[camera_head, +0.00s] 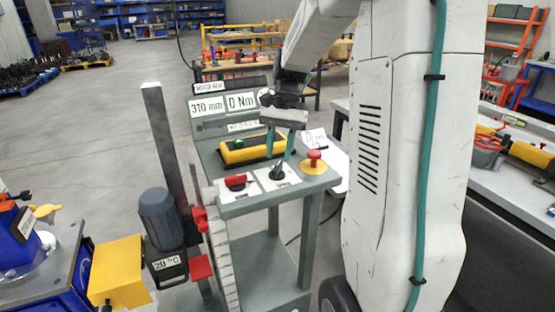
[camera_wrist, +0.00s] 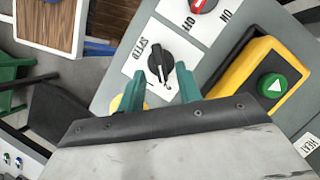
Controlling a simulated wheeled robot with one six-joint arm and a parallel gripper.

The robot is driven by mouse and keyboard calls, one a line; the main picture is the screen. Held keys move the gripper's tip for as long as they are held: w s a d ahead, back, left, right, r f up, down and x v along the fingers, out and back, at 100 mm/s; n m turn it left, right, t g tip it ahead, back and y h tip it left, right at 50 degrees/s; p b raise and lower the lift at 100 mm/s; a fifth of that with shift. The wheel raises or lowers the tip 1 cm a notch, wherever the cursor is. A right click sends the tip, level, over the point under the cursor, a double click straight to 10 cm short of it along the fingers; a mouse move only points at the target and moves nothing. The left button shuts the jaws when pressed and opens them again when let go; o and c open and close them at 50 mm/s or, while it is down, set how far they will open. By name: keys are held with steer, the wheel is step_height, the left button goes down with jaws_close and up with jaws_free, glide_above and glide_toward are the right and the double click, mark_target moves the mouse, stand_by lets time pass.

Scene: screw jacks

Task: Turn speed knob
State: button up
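The speed knob (camera_wrist: 158,55) is a black pointer knob with a white mark, on a white plate marked SPEED (camera_wrist: 140,57). In the head view the knob (camera_head: 278,171) sits on the front right of the grey control stand. My gripper (camera_wrist: 160,77) is open and empty, its two teal fingers apart. In the wrist view the fingertips lie to either side of the knob's lower end, with a gap between. In the head view my gripper (camera_head: 280,154) points down just above the knob. I cannot tell whether a finger touches it.
A red ON/OFF switch (camera_head: 236,182) sits left of the knob. A red mushroom button (camera_head: 314,158) on a yellow base stands to the right. Behind is a yellow box (camera_head: 250,150) with a green button (camera_wrist: 272,86). Readouts 310 mm (camera_head: 207,106) and 0 Nm (camera_head: 241,102) stand at the back.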

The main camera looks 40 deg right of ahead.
steer(key=shift+v, duration=2.4)
steer(key=shift+f, duration=0.1)
steer(key=shift+s+a+f+n, duration=0.15)
steer(key=shift+s+f+n, duration=0.3)
steer(key=shift+s, duration=0.1)
steer(key=shift+s+a+f+n, duration=0.2)
steer(key=shift+s+f+n, duration=0.25)
steer(key=shift+s, duration=0.1)
steer(key=s+a+r+n+t+h, duration=0.2)
steer(key=s+a+n, duration=0.8)
steer(key=s+a, duration=0.7)
steer(key=shift+s+t+h, duration=0.8)
steer(key=shift+s+h, duration=0.1)
steer(key=shift+s, duration=0.2)
